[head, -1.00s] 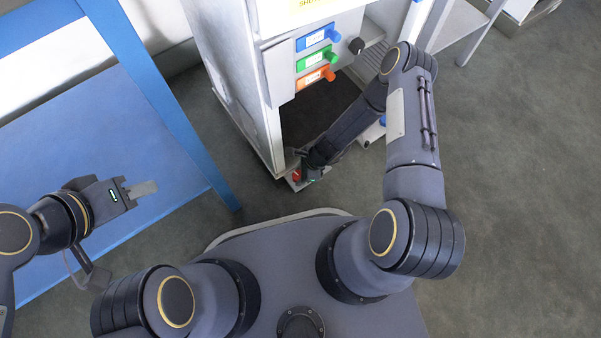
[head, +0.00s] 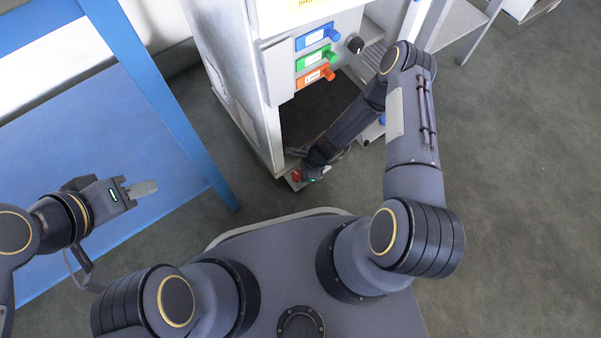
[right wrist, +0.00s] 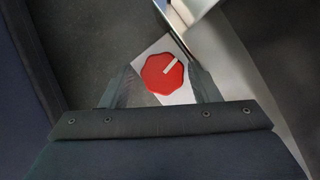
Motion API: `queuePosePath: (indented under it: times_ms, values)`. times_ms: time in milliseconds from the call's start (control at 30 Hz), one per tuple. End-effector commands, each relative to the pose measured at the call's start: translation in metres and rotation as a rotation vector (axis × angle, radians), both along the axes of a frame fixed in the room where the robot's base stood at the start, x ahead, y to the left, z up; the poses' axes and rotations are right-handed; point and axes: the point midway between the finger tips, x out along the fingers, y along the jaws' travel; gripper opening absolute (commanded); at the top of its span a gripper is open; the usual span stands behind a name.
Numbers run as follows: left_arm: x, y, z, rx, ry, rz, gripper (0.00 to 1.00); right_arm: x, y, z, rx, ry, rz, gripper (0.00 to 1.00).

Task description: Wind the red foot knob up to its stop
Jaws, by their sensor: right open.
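The red foot knob (right wrist: 163,73) is eight-sided with a white line pointing to its upper right. It sits on a pale foot plate (right wrist: 181,96) in the right wrist view. In the head view the knob (head: 296,175) shows as a small red patch at the cabinet's lower front corner. My right gripper (right wrist: 163,80) is open, with one finger on each side of the knob; I cannot tell whether they touch it. My left gripper (head: 143,189) is out to the left, away from the knob, and its finger gap cannot be made out.
The white cabinet (head: 229,75) has blue (head: 316,37), green (head: 315,58) and orange (head: 314,77) handles and a black knob (head: 355,45). A blue-framed table (head: 150,100) stands at the left. The grey floor (head: 500,200) at the right is clear.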

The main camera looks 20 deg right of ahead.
Motion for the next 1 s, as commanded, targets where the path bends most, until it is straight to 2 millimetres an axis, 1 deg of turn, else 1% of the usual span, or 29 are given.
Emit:
queuePosePath:
  times_ms: [33, 167, 267, 500, 600, 700, 933, 967, 1000]
  values:
    - [0.0, 0.0, 0.002, 0.0, 0.0, 0.0, 0.36, 0.007, -0.002, 0.003, -0.005, -0.014, -0.004, 0.64]
    - [0.0, 0.0, 0.01, 0.0, 0.0, 0.0, 0.36, 0.008, -0.006, 0.013, -0.006, -0.014, -0.003, 0.64]
    - [0.0, 0.0, 0.02, 0.0, 0.0, 0.0, 0.36, 0.007, -0.01, 0.026, -0.005, -0.011, -0.001, 0.64]
    - [0.0, 0.0, 0.047, 0.0, 0.0, 0.0, 0.36, 0.007, -0.025, 0.062, -0.003, -0.005, 0.006, 0.64]
    - [0.0, 0.0, 0.054, 0.0, 0.0, 0.0, 0.36, 0.007, -0.029, 0.071, -0.002, -0.003, 0.008, 0.64]
    - [0.0, 0.0, 0.056, 0.0, 0.0, 0.0, 0.36, 0.007, -0.031, 0.075, -0.001, -0.001, 0.009, 0.64]
    - [0.0, 0.0, 0.055, 0.0, 0.0, 0.0, 0.36, 0.006, -0.031, 0.074, 0.0, -0.001, 0.009, 0.64]
    - [0.0, 0.0, 0.055, 0.0, 0.0, 0.0, 0.36, 0.006, -0.031, 0.074, 0.0, 0.0, 0.011, 0.61]
    - [0.0, 0.0, 0.054, 0.0, 0.0, 0.0, 0.36, 0.006, -0.031, 0.073, -0.003, -0.002, 0.016, 0.56]
